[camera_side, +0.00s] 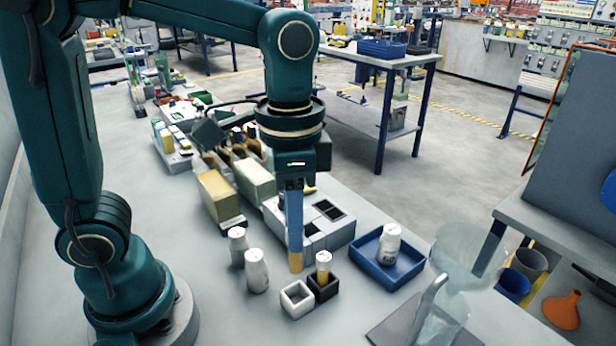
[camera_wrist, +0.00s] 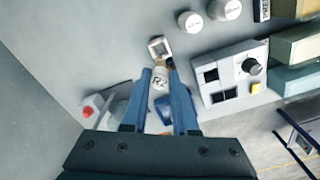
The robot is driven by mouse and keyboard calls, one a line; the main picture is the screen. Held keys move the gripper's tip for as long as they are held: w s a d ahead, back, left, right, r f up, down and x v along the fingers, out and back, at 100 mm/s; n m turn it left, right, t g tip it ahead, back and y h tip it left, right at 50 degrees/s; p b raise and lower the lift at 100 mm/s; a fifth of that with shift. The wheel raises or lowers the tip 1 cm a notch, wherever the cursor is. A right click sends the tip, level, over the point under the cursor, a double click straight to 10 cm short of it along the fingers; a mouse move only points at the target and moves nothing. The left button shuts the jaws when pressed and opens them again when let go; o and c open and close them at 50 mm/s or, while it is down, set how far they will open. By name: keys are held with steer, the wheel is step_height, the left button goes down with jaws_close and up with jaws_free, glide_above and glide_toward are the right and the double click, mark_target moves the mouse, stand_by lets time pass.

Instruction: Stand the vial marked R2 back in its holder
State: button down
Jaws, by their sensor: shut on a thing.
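The vial marked R2 (camera_wrist: 160,78) shows its white, lettered top between the blue fingers of my gripper (camera_wrist: 161,72) in the wrist view. My gripper is shut on it. In the side view my gripper (camera_side: 296,262) points straight down, with tan at its lower end. A white-capped vial with a yellowish body (camera_side: 323,264) shows just right of it, at a dark square holder (camera_side: 323,290); its marking cannot be read, and I cannot tell whether it is R2. A pale square holder (camera_side: 297,299) looks empty; it also shows beyond the fingertips in the wrist view (camera_wrist: 159,47).
Two white bottles (camera_side: 256,270) (camera_side: 237,247) stand left of the holders. A blue tray (camera_side: 405,273) with a white bottle (camera_side: 389,243) is to the right. A grey block with dark openings (camera_side: 318,240) lies behind. A clear funnel-like vessel (camera_side: 455,270) stands at front right.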

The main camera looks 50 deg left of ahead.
mark_target(295, 271)
steer(key=shift+f, duration=0.15)
stand_by(0.3)
steer(key=shift+f, duration=3.6)
steer(key=c, duration=0.6)
jaws_free()
steer(key=shift+r, duration=2.55)
